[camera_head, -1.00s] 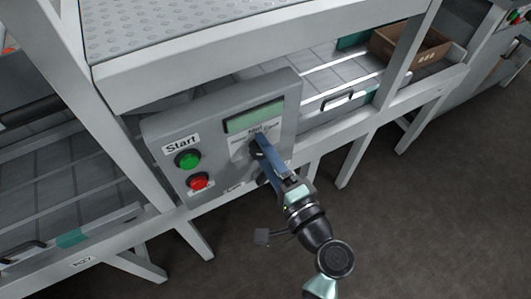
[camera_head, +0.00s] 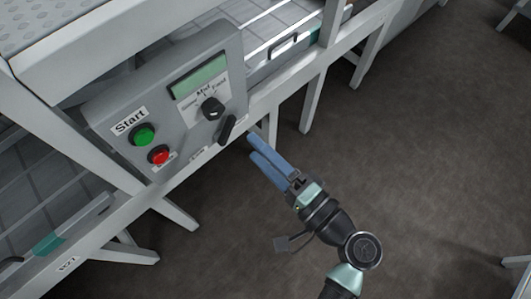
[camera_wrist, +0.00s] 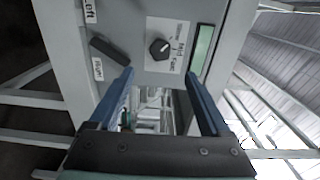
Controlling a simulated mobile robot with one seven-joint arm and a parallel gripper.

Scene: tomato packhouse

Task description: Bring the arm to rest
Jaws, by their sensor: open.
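My gripper (camera_head: 262,152) is open and empty in the head view, its two blue fingers pointing up and left toward the grey control box (camera_head: 110,95). It is below and right of the box, apart from its black speed knob (camera_head: 212,108) and black lever (camera_head: 227,129). In the wrist view the fingers (camera_wrist: 160,88) are spread at left and right with nothing between them. The knob (camera_wrist: 159,49) and the lever (camera_wrist: 110,51) show beyond the fingertips. My arm reaches in from the bottom right.
The box has a green Start button (camera_head: 143,135), a red button (camera_head: 158,155) and a green display (camera_head: 199,78). The white conveyor frame (camera_head: 313,98) runs behind, with legs reaching the floor. The dark floor (camera_head: 430,130) at the right is clear.

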